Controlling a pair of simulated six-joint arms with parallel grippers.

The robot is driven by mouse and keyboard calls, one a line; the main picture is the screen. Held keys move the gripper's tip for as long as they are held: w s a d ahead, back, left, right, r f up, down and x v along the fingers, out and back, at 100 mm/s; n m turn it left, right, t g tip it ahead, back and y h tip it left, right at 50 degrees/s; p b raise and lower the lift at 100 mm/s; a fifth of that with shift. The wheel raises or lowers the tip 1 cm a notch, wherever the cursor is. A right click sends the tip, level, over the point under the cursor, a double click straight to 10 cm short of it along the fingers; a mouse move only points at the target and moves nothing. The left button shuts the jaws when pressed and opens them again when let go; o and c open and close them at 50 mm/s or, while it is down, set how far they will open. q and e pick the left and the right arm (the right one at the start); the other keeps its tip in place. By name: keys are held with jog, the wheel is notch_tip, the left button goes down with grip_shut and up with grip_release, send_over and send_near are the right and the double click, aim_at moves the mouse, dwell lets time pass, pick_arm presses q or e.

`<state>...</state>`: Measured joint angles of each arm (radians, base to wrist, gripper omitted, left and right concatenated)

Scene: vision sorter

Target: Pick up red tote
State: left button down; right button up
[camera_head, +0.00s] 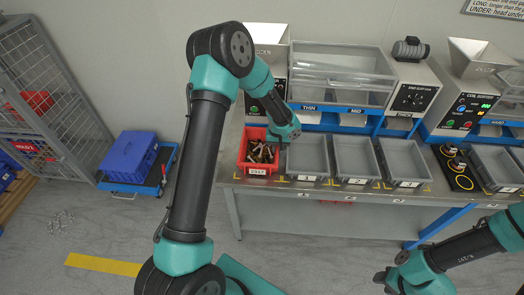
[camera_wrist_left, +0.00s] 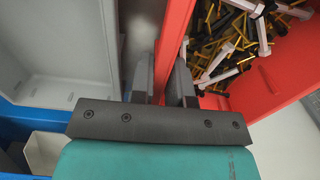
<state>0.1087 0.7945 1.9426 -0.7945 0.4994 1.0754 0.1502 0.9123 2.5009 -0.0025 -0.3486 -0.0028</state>
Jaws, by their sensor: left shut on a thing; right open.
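The red tote (camera_head: 242,158) stands upright on the workbench, with a white label on its front and a pile of mixed bolts or screws inside. My left gripper (camera_head: 282,142) reaches in from above at the tote's right side. In the left wrist view, my left gripper (camera_wrist_left: 161,72) has one finger on each side of the red tote's wall (camera_wrist_left: 178,30) and is shut on it. The bolts (camera_wrist_left: 235,40) show inside the tote there. My right gripper (camera_head: 385,281) is open and empty at the lower right, away from the bench.
Several grey bins (camera_head: 355,156) stand in a row right of the tote, the nearest close to my left gripper. A sorting machine (camera_head: 345,75) stands behind them. A blue crate (camera_head: 130,156) sits on a blue cart (camera_head: 164,170) left of the bench. The floor between is clear.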

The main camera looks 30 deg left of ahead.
pick_arm(q)
jog(key=shift+r, duration=0.85)
notch_tip(320, 180, up, 2)
jog(key=shift+w+r, duration=0.1)
jog(key=s+d, duration=0.3)
jog(key=s, duration=0.4)
jog(key=s+d+r, duration=0.1)
jog(key=s+d, duration=0.3)
jog(key=s, duration=0.3)
jog(key=shift+s+d, duration=0.2)
jog(key=shift+w+r, duration=0.1)
jog(key=shift+w, duration=0.05)
jog(key=w+d+r+m, duration=0.1)
jog(key=w+d+r, duration=0.2)
jog(key=w+r, duration=0.9)
jog(key=shift+w+m, duration=0.4)
jog(key=shift+w, duration=0.25)
